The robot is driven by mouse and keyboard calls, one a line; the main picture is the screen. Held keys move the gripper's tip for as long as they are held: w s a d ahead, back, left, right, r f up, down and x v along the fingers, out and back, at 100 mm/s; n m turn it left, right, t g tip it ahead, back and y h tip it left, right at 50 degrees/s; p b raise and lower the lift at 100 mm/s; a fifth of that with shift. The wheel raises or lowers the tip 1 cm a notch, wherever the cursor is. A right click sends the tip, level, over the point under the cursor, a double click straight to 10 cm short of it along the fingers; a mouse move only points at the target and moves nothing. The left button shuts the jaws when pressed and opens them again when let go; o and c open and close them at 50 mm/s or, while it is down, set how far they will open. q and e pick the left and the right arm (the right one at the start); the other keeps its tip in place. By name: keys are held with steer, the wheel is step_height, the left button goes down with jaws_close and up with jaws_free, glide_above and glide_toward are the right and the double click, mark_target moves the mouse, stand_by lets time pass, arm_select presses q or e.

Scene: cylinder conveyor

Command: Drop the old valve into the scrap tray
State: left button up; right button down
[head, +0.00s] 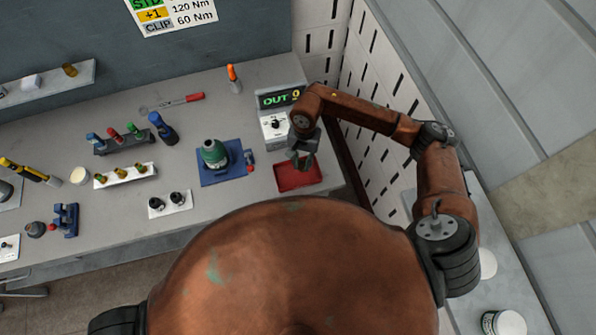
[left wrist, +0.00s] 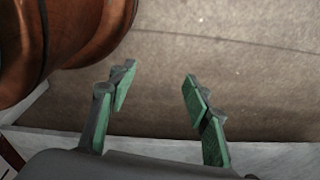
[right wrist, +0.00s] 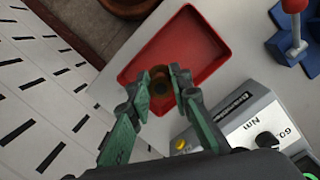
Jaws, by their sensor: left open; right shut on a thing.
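The red scrap tray (head: 290,183) lies on the bench near its right end, in front of the box with the lit display. It fills the upper middle of the right wrist view (right wrist: 190,42). My right gripper (head: 304,163) is above the tray, pointing down. In the right wrist view its green fingers are shut on the old valve (right wrist: 160,82), a small dark brownish round piece, which shows over the tray. The valve is hard to make out in the head view. My left gripper (left wrist: 160,76) is open and empty over bare floor in the left wrist view.
The grey display box (head: 276,124) stands close behind the tray. A blue fixture (head: 221,161) with a green-topped part is to the tray's left. Racks of small parts (head: 124,176) stand farther left. A white slotted wall (head: 370,80) rises at the right.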

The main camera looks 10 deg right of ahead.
step_height(320, 180, down, 3)
steer(key=shift+f, duration=0.1)
steer(key=shift+f+b, duration=0.4)
steer(key=shift+f, duration=0.3)
arm_select(q)
steer(key=shift+s+d+f, duration=0.15)
steer(key=shift+s+f, duration=0.35)
steer(key=shift+s, duration=0.35)
steer(key=shift+w, duration=0.25)
arm_select(e)
steer(key=c, duration=1.7)
jaws_free()
arm_select(q)
steer(key=shift+a, duration=0.2)
steer(key=shift+s+d, duration=0.1)
arm_select(e)
steer(key=r, duration=0.4)
steer(key=w+r, duration=0.1)
steer(key=r, duration=0.7)
steer(key=shift+w+d, duration=0.2)
steer(key=shift+d, duration=0.2)
